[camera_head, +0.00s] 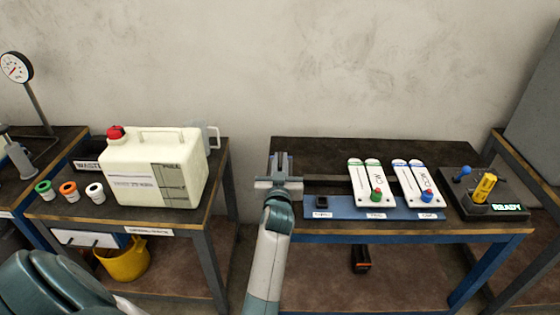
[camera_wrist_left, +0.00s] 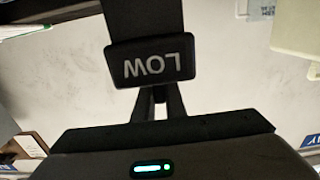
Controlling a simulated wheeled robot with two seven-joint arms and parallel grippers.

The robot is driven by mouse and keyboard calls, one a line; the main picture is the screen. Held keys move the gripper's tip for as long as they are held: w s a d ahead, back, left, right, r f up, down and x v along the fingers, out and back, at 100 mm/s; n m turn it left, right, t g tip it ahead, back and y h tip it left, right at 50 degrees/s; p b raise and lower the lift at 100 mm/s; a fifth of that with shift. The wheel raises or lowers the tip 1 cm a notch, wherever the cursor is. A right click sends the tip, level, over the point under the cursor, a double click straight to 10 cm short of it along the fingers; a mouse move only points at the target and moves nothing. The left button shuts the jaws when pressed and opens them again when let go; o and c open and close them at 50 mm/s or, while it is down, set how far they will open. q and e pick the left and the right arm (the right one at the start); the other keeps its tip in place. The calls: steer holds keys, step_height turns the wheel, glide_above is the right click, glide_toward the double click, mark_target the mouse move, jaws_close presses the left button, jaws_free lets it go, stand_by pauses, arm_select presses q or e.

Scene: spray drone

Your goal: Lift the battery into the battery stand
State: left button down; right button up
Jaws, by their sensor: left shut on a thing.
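My left gripper (camera_head: 279,170) is at the left end of the right-hand table, by its rear left corner. In the left wrist view its fingers (camera_wrist_left: 160,102) are shut on a black block marked LOW (camera_wrist_left: 150,62), which I take to be the battery. The lettering is upside down there. In the head view the block is mostly hidden by the gripper. My right gripper is not in view.
A blue strip (camera_head: 345,210) on the table (camera_head: 320,146) carries a black socket-like piece (camera_head: 321,201) and white panels (camera_head: 358,180) with green and blue knobs. A cream canister (camera_head: 150,150) stands on the left table. A gap separates the tables.

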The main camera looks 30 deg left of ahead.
arm_select(q)
steer(key=shift+a+f, duration=0.1)
steer(key=shift+s+a+f+b, duration=0.1)
steer(key=shift+a+f+b, duration=0.1)
steer(key=shift+f+b, duration=0.2)
steer(key=shift+s+a+f+b, duration=0.1)
steer(key=shift+a+f+b, duration=0.15)
steer(key=shift+f, duration=0.45)
steer(key=shift+r, duration=0.25)
steer(key=shift+r+p, duration=0.3)
steer(key=shift+w+d+r+p, duration=0.15)
steer(key=shift+d+r+p, duration=0.2)
steer(key=shift+r, duration=0.2)
steer(key=shift+w+d+r+p, duration=0.1)
steer(key=shift+d+r+p, duration=0.1)
steer(key=shift+r+p, duration=0.3)
steer(key=shift+r, duration=0.2)
steer(key=shift+r+p, duration=0.1)
steer(key=shift+p, duration=0.25)
stand_by(0.9)
steer(key=shift+d, duration=0.15)
